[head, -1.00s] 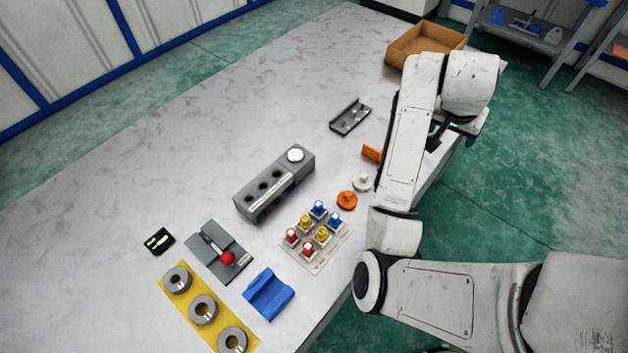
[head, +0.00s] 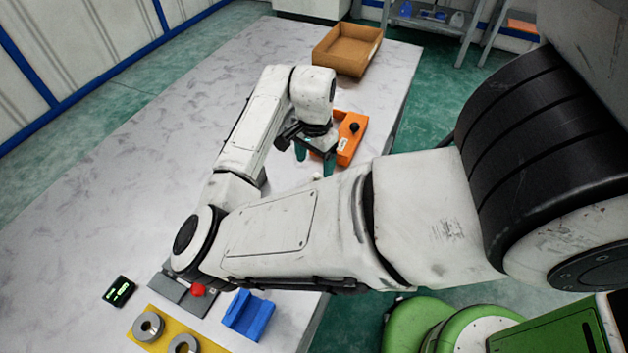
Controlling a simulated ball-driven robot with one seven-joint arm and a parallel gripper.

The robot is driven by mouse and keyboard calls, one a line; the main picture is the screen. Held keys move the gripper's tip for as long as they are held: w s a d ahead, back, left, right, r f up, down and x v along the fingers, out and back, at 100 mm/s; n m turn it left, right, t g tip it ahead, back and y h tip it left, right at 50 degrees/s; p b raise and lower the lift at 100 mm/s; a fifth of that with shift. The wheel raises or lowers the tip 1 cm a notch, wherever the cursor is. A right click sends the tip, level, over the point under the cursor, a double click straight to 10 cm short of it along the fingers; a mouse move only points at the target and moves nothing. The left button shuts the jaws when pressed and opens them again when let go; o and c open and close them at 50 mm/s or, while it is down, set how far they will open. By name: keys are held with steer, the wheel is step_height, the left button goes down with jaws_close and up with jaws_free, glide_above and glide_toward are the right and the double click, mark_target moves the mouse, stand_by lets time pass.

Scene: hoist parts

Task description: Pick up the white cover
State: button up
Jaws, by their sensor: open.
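A small white part (head: 317,177), which looks like the white cover, shows just above the edge of my forearm. Most of it is hidden, so its full shape cannot be told. My gripper (head: 315,163) points down over the table close above this part. Its two dark green fingers are spread apart, with nothing seen between them. I cannot tell how high the fingertips are above the part.
An orange fixture (head: 345,138) with a black knob lies right behind my gripper. A cardboard box (head: 347,50) stands at the far end. A blue block (head: 248,315), a red knob (head: 198,290) and grey rings (head: 148,327) are at the near end. My arm hides the table's middle.

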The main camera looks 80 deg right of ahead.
mark_target(316, 175)
steer(key=shift+s+a+f+p, duration=0.1)
steer(key=shift+s+f+p, duration=0.1)
steer(key=shift+f, duration=1.3)
steer(key=shift+s+a+f+p, duration=0.1)
steer(key=shift+f+p, duration=0.05)
steer(key=shift+f, duration=1.3)
steer(key=shift+c, duration=0.3)
steer(key=c, duration=0.9)
steer(key=shift+r, duration=0.1)
